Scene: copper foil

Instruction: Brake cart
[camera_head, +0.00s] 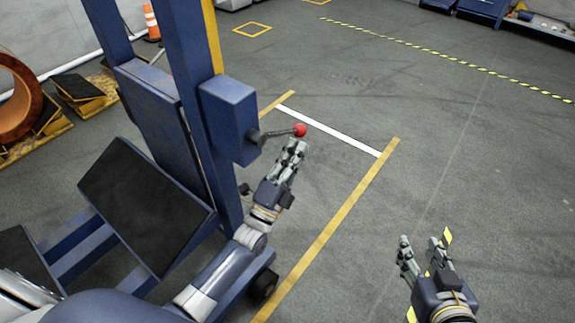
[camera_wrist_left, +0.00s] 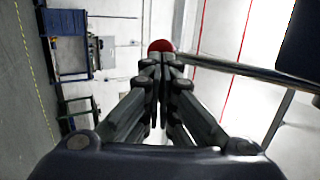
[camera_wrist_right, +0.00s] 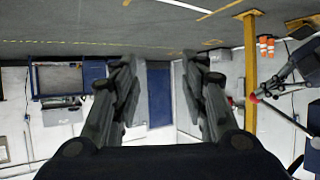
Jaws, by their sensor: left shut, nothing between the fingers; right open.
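The blue cart (camera_head: 185,110) stands at the left of the head view, with tilted black pads (camera_head: 145,205) on its frame. A blue box (camera_head: 229,118) on its post carries a dark lever ending in a red ball knob (camera_head: 299,130). My left gripper (camera_head: 296,146) is shut and empty, its fingertips just below the knob. In the left wrist view the knob (camera_wrist_left: 161,46) shows just past the closed fingertips; whether they touch cannot be told. My right gripper (camera_head: 422,243) is open and empty over the floor at the lower right, well away from the cart.
A copper-coloured coil (camera_head: 18,95) rests on a yellow stand with black pads at the far left. An orange cone (camera_head: 151,22) stands behind the cart. Yellow and white floor lines (camera_head: 335,225) mark a bay beside the cart. The floor to the right is clear.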

